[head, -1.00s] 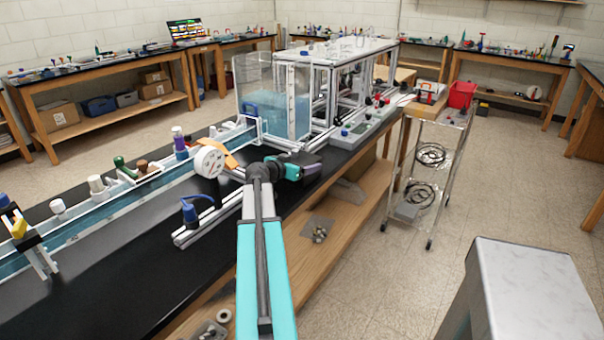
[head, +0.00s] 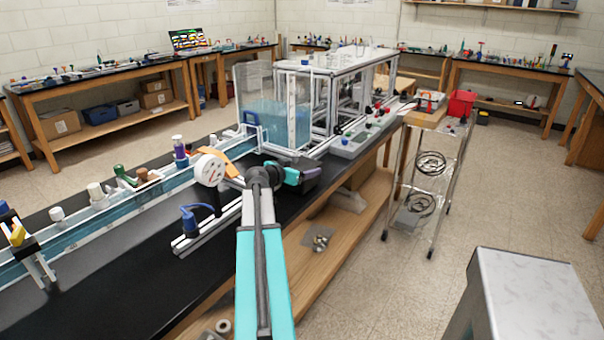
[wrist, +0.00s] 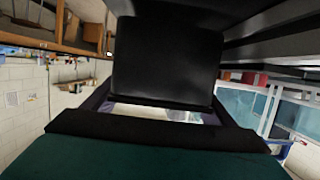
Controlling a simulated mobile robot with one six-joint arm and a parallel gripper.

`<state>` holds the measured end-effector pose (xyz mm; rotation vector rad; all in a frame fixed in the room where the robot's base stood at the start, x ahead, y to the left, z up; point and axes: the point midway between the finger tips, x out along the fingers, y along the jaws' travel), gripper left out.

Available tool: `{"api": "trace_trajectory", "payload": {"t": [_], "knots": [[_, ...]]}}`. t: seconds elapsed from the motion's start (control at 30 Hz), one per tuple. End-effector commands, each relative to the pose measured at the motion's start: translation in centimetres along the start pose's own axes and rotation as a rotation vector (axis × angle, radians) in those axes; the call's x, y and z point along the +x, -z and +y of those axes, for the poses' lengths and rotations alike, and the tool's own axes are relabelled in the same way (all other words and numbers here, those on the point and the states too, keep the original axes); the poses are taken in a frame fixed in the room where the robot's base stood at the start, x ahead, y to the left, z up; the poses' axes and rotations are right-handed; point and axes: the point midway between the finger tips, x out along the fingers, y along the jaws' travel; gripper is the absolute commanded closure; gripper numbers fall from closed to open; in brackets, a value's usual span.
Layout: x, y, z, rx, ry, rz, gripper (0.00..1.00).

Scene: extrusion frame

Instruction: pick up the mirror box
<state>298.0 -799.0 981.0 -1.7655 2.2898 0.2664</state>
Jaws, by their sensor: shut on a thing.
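The mirror box (wrist: 165,65) appears in the wrist view as a plain black block with rounded corners, filling the upper middle right in front of the camera. My gripper (wrist: 155,115) is shut on it; its dark fingers show on both sides below the block. In the head view my gripper (head: 303,177) is over the right edge of the black bench, with a dark block at its tip that I take to be the box. The arm hides part of it. Which face of the box is toward me, and its mirror, cannot be told.
A clear water tank (head: 275,115) and a metal extrusion frame (head: 345,80) stand just behind my gripper. A white gauge (head: 209,170) and a blue-topped fitting (head: 190,215) stand to its left. A wire cart (head: 428,175) is to the right, with open floor around it.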

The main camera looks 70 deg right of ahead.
Motion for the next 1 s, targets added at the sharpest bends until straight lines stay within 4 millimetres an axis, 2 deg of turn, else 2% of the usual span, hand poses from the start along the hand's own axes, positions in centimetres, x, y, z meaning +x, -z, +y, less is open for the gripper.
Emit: {"api": "trace_trajectory", "payload": {"t": [0.27,0.57,1.0], "knots": [[-0.7,2.0,0.2,0.001,0.000,0.002,0.51],[-1.6,2.0,4.2,0.000,-0.001,0.002,0.51],[-3.3,2.2,11.7,0.001,-0.003,0.002,0.51]]}}
